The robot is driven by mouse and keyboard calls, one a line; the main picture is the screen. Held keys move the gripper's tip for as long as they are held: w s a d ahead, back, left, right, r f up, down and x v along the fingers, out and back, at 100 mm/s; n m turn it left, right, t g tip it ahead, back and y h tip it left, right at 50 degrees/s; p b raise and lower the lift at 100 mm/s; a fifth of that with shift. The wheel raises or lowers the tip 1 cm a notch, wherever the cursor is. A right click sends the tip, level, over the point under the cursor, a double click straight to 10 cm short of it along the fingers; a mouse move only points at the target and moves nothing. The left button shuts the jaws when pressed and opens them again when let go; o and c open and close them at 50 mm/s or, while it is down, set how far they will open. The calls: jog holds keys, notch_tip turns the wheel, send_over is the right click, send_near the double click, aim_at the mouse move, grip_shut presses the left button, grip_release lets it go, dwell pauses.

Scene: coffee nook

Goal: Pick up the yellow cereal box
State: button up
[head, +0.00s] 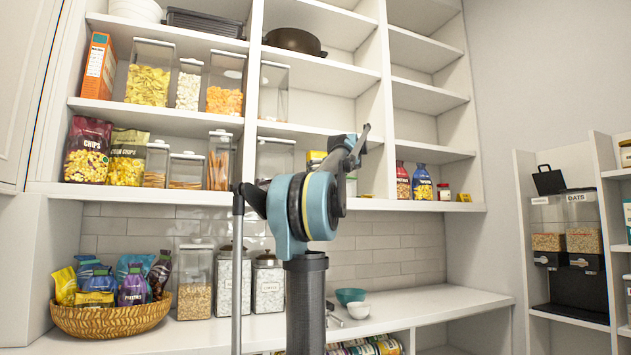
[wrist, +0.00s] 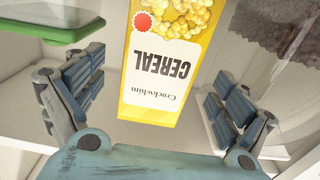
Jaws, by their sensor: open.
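The yellow cereal box (wrist: 165,75) shows in the wrist view, with its label upside down and a popcorn-like picture at the top of the frame. My gripper (wrist: 160,78) is open, with one finger to the left of the box and one to the right. The box lies between the fingers in the picture, with a visible gap on both sides. Whether it is deep enough between the fingertips is hard to tell. In the head view my arm reaches up to the middle shelf, and its own links hide the gripper and most of what is behind it.
A green-lidded container (wrist: 48,28) is left of the box, and a clear container of dark grains (wrist: 275,35) is right of it.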

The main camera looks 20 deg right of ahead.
jog(key=w, duration=0.5)
jog(key=shift+w+a+r, duration=0.15)
jog(key=shift+w+r, duration=0.1)
jog(key=shift+w, duration=0.1)
jog(key=c, duration=1.3)
